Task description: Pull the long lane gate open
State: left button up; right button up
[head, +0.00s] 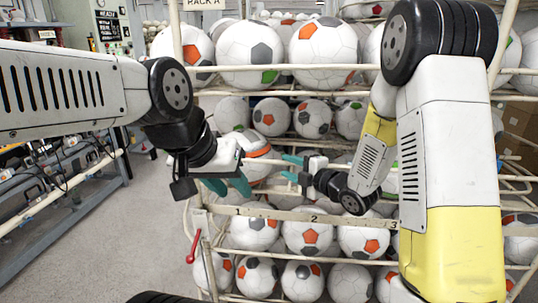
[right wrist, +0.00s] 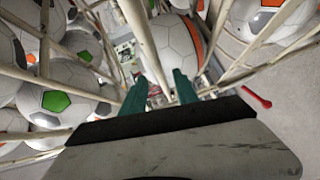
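The ball rack (head: 312,92) has cream tube rails and holds soccer balls in several rows. A pale flat bar (head: 290,214) marked 1, 2 and 3 runs across its front. I cannot tell for sure which rails form the long lane gate. My left gripper (head: 228,187) is at the rack's left side, above the bar, its teal fingers apart. My right gripper (head: 291,167) points left, in front of the rack, its fingers apart. In the right wrist view its fingers (right wrist: 160,94) are open, with a cream rail near the gap; contact is unclear.
A ball with an orange band (head: 257,151) sits behind and between my grippers. A red handle (head: 193,246) sticks out at the rack's lower left; it also shows in the right wrist view (right wrist: 257,96). The floor (head: 145,215) left of the rack is clear.

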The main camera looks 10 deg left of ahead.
aim_at(276, 161)
jog(key=x, duration=0.8)
jog(key=shift+a, duration=0.25)
jog(key=shift+w, duration=0.1)
grip_shut()
dwell(1.0)
